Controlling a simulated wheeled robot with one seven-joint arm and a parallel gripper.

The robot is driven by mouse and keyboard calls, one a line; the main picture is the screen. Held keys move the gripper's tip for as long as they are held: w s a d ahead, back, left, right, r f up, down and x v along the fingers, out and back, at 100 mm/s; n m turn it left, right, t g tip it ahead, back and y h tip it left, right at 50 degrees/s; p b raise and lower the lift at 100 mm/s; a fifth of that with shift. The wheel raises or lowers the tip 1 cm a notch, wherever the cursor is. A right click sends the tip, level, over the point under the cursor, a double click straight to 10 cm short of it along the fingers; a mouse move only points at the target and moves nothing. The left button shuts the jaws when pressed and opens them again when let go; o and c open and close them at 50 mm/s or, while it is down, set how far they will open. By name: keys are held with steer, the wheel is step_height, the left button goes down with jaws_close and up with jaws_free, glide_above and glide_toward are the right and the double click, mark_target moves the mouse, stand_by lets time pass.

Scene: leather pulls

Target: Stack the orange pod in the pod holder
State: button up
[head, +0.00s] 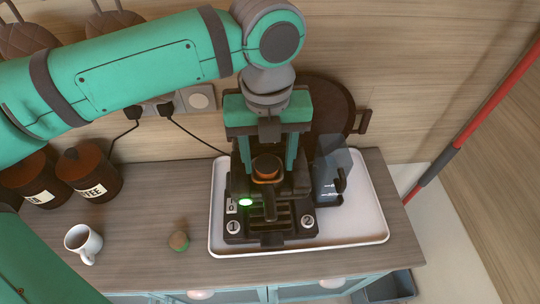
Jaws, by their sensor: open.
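The orange pod (266,175) has a dark brown top with an orange rim below it. It sits in the upper middle of the black coffee machine, upright as far as I can see. The dark pod holder (269,204) appears to be the part with a handle pointing forward, directly under the pod. How deep the pod sits in it is hidden. My gripper (268,154) is above the machine and points down. Its two teal fingers are apart, one on each side above the pod, and it looks empty. I cannot tell whether the fingertips touch anything.
The coffee machine (235,228) stands on a white tray (365,226), with a clear tank (332,172) at its right. Canisters (89,170) are at the left.

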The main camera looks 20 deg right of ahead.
mark_target(268, 165)
steer(key=shift+s+d, duration=0.1)
stand_by(0.3)
steer(key=shift+r, duration=0.25)
step_height(268, 165, up, 12)
steer(key=shift+r, duration=0.15)
stand_by(0.3)
